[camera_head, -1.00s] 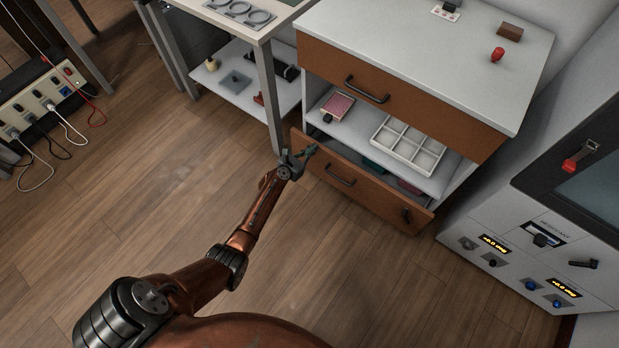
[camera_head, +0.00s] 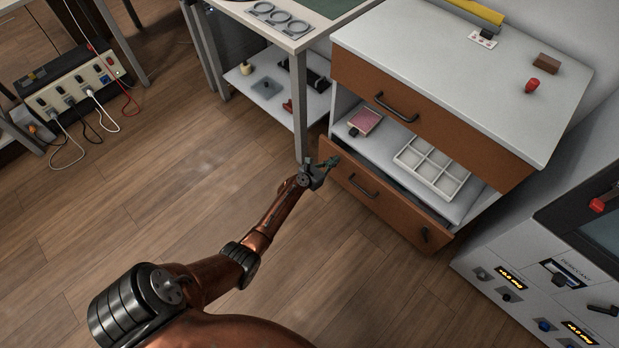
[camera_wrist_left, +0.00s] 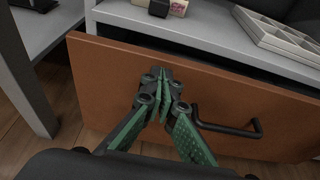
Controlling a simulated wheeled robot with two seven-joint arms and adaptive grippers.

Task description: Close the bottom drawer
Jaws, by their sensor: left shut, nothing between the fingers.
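The bottom drawer (camera_head: 385,200) has a brown front with a dark bar handle, which also shows in the left wrist view (camera_wrist_left: 228,128). It stands slightly open, with a narrow dark gap behind its top edge. My left gripper (camera_head: 333,161) is at the left end of the drawer front, near its top edge. In the left wrist view my left gripper (camera_wrist_left: 164,78) is shut and empty, its tips at the brown front, left of the handle. It seems to touch the front, but exact contact is hard to tell. My right gripper is not in view.
Above the drawer, an open shelf holds a white divided tray (camera_head: 432,168) and a pink box (camera_head: 366,122). A closed upper drawer (camera_head: 430,120) is above that. A table leg (camera_head: 300,105) stands close left of the gripper. The floor in front is clear.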

